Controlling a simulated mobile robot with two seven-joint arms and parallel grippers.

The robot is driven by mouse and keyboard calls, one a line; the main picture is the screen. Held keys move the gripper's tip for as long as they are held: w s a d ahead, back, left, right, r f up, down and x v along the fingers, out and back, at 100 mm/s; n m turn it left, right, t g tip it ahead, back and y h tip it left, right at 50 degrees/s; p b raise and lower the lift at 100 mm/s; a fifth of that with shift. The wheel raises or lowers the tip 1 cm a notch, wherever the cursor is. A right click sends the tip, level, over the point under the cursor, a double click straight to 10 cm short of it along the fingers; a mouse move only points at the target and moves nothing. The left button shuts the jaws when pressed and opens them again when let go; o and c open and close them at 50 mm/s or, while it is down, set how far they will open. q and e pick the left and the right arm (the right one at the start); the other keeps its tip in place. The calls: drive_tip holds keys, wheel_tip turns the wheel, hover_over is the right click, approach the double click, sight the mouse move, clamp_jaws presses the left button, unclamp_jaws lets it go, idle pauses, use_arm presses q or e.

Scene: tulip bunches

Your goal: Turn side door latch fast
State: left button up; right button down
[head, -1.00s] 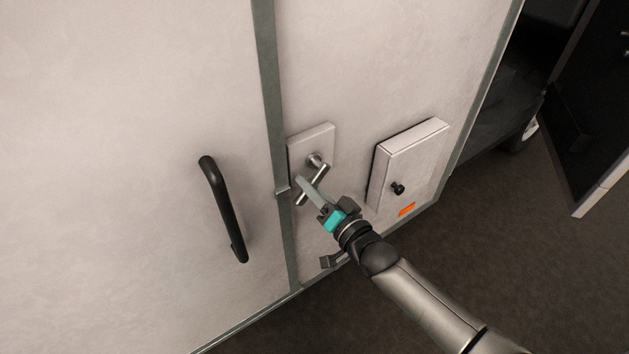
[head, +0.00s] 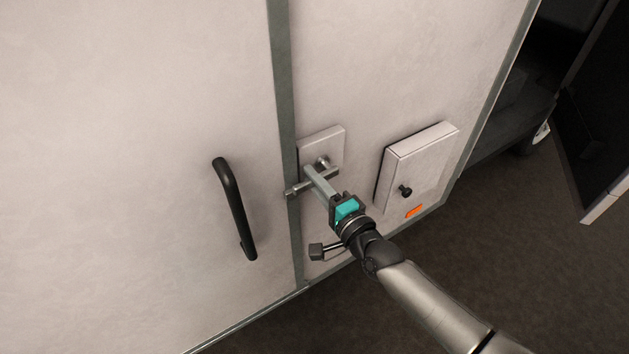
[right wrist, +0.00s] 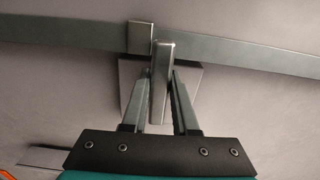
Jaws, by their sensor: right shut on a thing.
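The side door latch has a pale square plate (head: 335,144) with a silver lever (head: 299,187) on a round pivot. The lever lies nearly crosswise, slanting slightly down to the left, with its end at the grey vertical strip and a small keeper block. My right gripper (head: 312,176) is shut on the lever. In the right wrist view, the lever (right wrist: 161,85) stands between the fingers of my right gripper (right wrist: 159,100), its end beside the keeper block (right wrist: 140,37). Whether it is seated in the keeper cannot be told. My left gripper is out of view.
A black grab handle (head: 233,208) stands out from the wall left of the strip (head: 282,80). A pale box (head: 420,165) with a black knob and an orange marker (head: 413,211) are right of the latch. Dark floor (head: 530,270) lies open at lower right.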

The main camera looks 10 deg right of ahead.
drive_tip(key=shift+r+m, duration=0.15)
drive_tip(key=shift+m, duration=0.15)
drive_tip(key=c, duration=0.7)
unclamp_jaws()
drive_tip(key=b+v, duration=0.1)
drive_tip(key=v, duration=1.4)
drive_tip(key=shift+s, duration=0.1)
